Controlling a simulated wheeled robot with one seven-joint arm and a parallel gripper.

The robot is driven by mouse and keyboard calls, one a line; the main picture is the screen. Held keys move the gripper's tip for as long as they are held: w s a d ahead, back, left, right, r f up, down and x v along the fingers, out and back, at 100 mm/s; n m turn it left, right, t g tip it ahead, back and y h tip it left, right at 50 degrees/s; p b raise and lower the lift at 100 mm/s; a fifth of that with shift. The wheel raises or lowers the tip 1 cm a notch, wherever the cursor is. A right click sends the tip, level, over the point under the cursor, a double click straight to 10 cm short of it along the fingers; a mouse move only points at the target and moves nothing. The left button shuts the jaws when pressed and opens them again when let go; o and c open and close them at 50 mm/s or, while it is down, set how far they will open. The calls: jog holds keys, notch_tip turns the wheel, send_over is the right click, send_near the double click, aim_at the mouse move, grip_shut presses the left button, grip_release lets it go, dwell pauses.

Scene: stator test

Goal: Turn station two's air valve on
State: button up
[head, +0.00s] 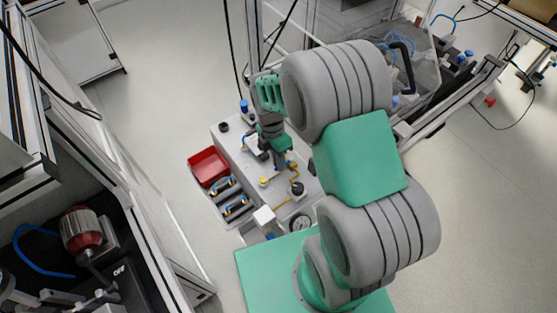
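No air valve can be picked out for certain in the head view, and no label for station two is readable. A small red knob (490,101) sits at the edge of the right-hand frame; I cannot tell whether it is the valve. My gripper (283,163) points down over the grey deck, near small yellow and brass-coloured parts. My arm hides part of the scene behind it. The fingers are too small and partly hidden to show a gap or anything held.
A red bin (208,167) lies at the deck's left edge. A machine with a silver and red cylinder (81,231) stands at the lower left, behind a metal frame. A clear-walled cell (415,70) with blue tubing is at upper right. Bare floor (170,75) lies at upper left.

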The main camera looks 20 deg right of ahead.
grip_shut()
jog(key=shift+w+m, duration=0.15)
jog(key=shift+m, duration=0.15)
jog(key=w+m, duration=0.1)
jog(key=m, duration=0.1)
jog(key=m+b, duration=0.1)
jog(key=m, duration=0.1)
jog(key=shift+w+y, duration=0.35)
jog(key=shift+y, duration=0.05)
jog(key=m, duration=0.2)
jog(key=w+m, duration=0.1)
jog(key=w+d+m+y, duration=0.1)
jog(key=m, duration=0.1)
jog(key=shift+m+b, duration=0.3)
jog(key=m, duration=0.1)
jog(key=d+m, duration=0.1)
jog(key=m, duration=0.1)
jog(key=w+m, duration=0.1)
jog(key=shift+d+t+y, duration=0.25)
jog(key=shift+t+y, duration=0.05)
jog(key=shift+t, duration=0.1)
jog(key=shift+w+d+m+t, duration=0.15)
jog(key=shift+d+m, duration=0.15)
jog(key=shift+m, duration=0.65)
jog(key=shift+w+d+m+t, duration=0.15)
jog(key=shift+d+m, duration=0.15)
jog(key=shift+m, duration=0.65)
jog(key=shift+s, duration=0.1)
